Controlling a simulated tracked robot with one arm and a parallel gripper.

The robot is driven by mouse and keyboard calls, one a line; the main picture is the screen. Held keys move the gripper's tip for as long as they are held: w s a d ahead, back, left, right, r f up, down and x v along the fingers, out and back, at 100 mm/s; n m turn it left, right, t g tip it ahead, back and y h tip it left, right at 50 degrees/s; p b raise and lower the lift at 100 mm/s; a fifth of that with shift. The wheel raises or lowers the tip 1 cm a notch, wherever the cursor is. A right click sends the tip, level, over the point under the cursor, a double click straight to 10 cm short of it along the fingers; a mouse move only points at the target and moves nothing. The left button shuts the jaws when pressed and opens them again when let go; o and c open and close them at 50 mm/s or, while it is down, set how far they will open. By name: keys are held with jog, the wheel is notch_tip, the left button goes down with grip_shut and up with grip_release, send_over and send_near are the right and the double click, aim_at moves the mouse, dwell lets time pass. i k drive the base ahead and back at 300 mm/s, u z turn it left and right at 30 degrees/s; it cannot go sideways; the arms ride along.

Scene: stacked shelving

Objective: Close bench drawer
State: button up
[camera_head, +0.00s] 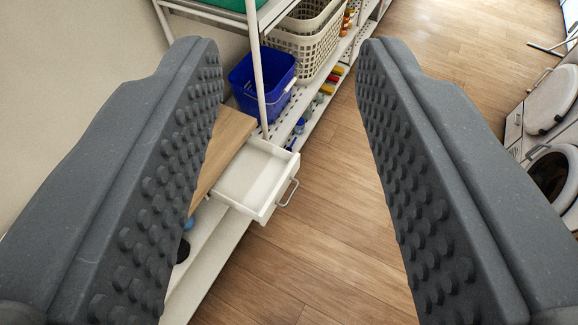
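The bench drawer (251,180) is white and stands pulled out from the bench, over the wooden floor. Its inside looks empty, and a grey metal handle (288,193) is on its front face. The bench has a wooden top (220,148), partly hidden by my left finger. My gripper (288,150) is open and empty, with its two dark studded fingers wide apart in the foreground. The drawer shows between the fingers, farther off and below, and nothing appears to touch it.
A blue bucket (263,84) and light laundry baskets (303,45) stand on the shelving beyond the drawer. A white shelf post (257,70) rises beside the bench. Round-doored washing machines (549,100) stand at the right. The wooden floor (325,215) between is clear.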

aim_at(254, 183)
jog(key=z, duration=0.15)
jog(key=i, duration=0.1)
jog(key=u, duration=0.2)
jog(key=k, duration=1.15)
jog(key=u, duration=0.4)
jog(key=i, duration=1.6)
jog(key=z, duration=0.25)
